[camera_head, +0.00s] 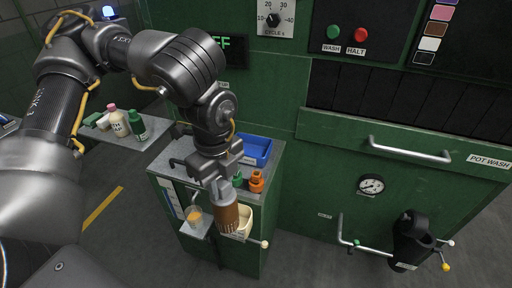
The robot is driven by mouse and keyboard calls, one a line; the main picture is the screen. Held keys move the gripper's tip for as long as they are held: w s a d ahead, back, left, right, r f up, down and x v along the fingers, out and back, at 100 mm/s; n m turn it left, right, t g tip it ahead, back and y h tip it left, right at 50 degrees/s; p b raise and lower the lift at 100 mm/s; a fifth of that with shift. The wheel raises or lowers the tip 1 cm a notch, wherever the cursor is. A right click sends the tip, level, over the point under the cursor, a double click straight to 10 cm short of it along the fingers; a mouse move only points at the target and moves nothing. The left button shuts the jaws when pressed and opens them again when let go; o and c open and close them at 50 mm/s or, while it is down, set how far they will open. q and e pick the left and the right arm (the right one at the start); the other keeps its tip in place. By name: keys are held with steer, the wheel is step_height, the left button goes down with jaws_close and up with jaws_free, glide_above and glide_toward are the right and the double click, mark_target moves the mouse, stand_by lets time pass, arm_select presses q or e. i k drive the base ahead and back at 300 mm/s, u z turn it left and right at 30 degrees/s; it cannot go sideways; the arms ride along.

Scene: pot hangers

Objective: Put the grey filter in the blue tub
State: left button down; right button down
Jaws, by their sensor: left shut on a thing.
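My left gripper (221,184) points down in front of the green cabinet. It is shut on a brown cylinder with a grey upper part (229,216), which hangs roughly upright below the fingers. I cannot tell for sure whether this is the grey filter; no other plainly grey filter shows. The blue tub (258,148) sits on the cabinet's grey top, behind and to the right of the gripper. Part of the tub is hidden by my left arm. My right gripper is not in view.
Green and orange fittings (257,182) stand close right of the gripper. A cream container (244,222) is behind the held cylinder, and a small shelf with an orange cup (194,215) is to the left. Bottles (120,122) stand on a side shelf. A black fixture (411,240) is at right.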

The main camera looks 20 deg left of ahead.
mark_target(250, 150)
steer(key=i, duration=1.15)
